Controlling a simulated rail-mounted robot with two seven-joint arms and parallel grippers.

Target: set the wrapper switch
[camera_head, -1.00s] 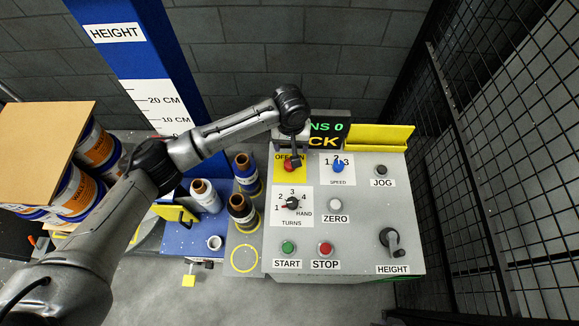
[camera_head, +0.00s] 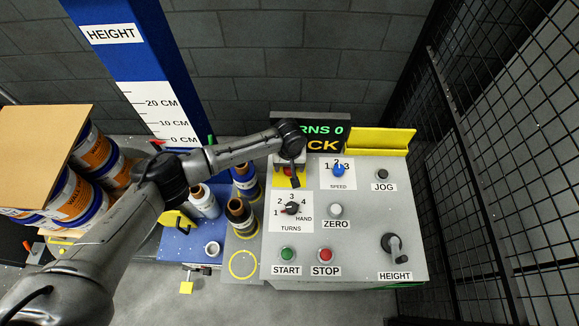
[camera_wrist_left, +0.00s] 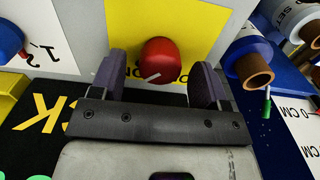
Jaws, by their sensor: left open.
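The red OFF/ON switch knob (camera_wrist_left: 160,60) sits on a yellow plate (camera_wrist_left: 190,22) on the control panel. In the wrist view its white pointer line slants toward the lower left. My left gripper (camera_wrist_left: 160,82) is open, with one dark finger on each side of the knob; whether they touch it I cannot tell. In the head view my left gripper (camera_head: 290,176) is over the yellow plate at the panel's top left and hides most of the knob and its OFF/ON label. My right gripper is not in view.
The blue SPEED knob (camera_head: 338,170), black TURNS knob (camera_head: 291,208), ZERO button (camera_head: 335,210), START button (camera_head: 288,253), STOP button (camera_head: 326,255) and HEIGHT crank (camera_head: 392,244) share the panel. A display (camera_head: 325,145) stands behind. Film rolls (camera_head: 240,212) stand left; a mesh fence (camera_head: 500,150) is right.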

